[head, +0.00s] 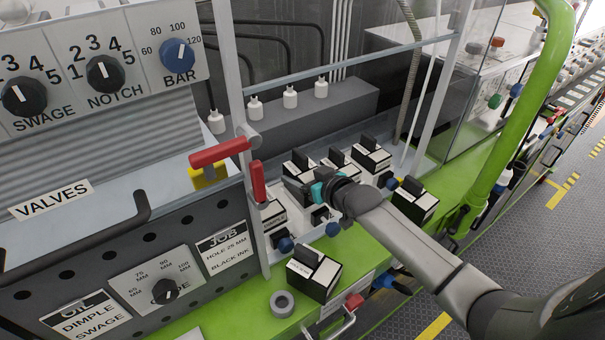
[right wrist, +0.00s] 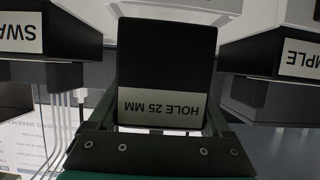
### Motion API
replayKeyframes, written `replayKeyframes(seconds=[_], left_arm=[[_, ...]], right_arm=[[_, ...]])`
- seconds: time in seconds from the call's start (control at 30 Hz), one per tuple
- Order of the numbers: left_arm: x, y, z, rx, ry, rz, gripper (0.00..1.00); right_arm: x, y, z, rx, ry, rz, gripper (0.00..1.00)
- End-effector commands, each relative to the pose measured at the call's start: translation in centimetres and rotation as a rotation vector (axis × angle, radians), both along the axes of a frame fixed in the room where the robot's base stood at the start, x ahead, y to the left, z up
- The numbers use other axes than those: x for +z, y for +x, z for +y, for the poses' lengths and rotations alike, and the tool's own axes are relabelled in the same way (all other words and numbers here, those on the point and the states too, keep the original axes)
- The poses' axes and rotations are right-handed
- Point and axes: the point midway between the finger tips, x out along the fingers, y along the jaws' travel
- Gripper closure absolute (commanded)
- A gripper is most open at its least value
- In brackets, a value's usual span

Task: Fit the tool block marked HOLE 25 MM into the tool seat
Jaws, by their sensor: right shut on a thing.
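My right gripper (head: 306,190) reaches in from the lower right, among the tool blocks at the machine. In the right wrist view its fingers (right wrist: 160,140) are shut on a black tool block (right wrist: 165,60) with a white label reading HOLE 25 MM, upside down in that picture. In the head view the gripper and wrist hide most of this block. I cannot make out the tool seat clearly; a small dark fitting (head: 320,214) shows just below the gripper. I cannot tell whether the held block touches anything beneath it. My left gripper is not in view.
Other black-and-white tool blocks stand close behind (head: 371,157), right (head: 415,205) and in front (head: 313,275). Blocks labelled SWA… (right wrist: 30,40) and …MPLE (right wrist: 295,60) flank the held block. A red handle (head: 220,152) and upright post (head: 236,90) stand left.

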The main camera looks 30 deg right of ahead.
Motion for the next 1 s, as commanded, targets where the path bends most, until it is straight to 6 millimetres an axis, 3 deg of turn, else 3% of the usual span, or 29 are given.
replayKeyframes(seconds=[1.0], left_arm=[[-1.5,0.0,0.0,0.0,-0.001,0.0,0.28]], right_arm=[[-1.5,0.3,0.0,0.0,0.002,-0.018,1.0]])
